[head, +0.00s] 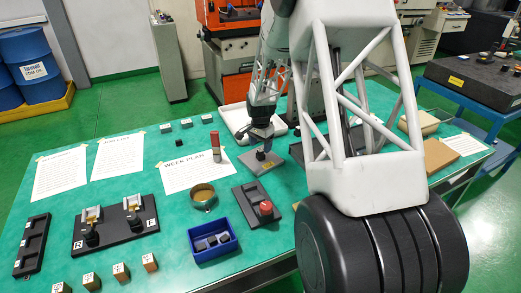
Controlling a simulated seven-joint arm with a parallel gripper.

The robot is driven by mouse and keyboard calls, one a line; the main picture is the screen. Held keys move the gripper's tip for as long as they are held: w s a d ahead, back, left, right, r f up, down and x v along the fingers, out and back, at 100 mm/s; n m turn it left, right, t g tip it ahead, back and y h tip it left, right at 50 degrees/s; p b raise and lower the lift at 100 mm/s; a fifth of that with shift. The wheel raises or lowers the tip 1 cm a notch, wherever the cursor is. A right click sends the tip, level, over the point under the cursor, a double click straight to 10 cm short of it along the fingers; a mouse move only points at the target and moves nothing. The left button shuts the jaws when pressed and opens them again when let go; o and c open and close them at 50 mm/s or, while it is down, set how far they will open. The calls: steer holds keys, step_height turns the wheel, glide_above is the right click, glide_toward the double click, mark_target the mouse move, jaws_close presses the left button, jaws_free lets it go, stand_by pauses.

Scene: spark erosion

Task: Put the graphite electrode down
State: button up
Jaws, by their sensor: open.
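My gripper (262,146) is low over the back middle of the green table, pointing down. Its jaws are open, though the fingers are small in this view. A small dark block, which looks like the graphite electrode (260,155), is directly below the fingertips, on or just above a flat grey plate (268,167). I cannot tell whether the fingers still touch it. Part of the block is hidden by the gripper.
A white tray (235,118) lies behind. My arm hides the table's right middle.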

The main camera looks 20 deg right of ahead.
mark_target(260, 151)
step_height(260, 151, up, 9)
stand_by(0.4)
steer(key=shift+f, duration=0.1)
stand_by(0.5)
steer(key=s+a+r+n, duration=0.2)
steer(key=s+a+r, duration=0.25)
steer(key=s, duration=0.25)
steer(key=s+a+r+n+t, duration=0.1)
steer(key=s+a+r+n, duration=0.15)
steer(key=s+r, duration=0.35)
steer(key=s+a+r+n, duration=0.2)
steer(key=s+a+r, duration=0.25)
steer(key=s, duration=0.35)
steer(key=s+a+n, duration=0.3)
steer(key=s, duration=0.8)
steer(key=s+a+n+t, duration=0.1)
steer(key=s+a+n, duration=0.2)
steer(key=s, duration=0.9)
steer(key=shift+s+a+r+t, duration=0.3)
steer(key=shift+a+r, duration=0.1)
steer(key=shift+a, duration=0.15)
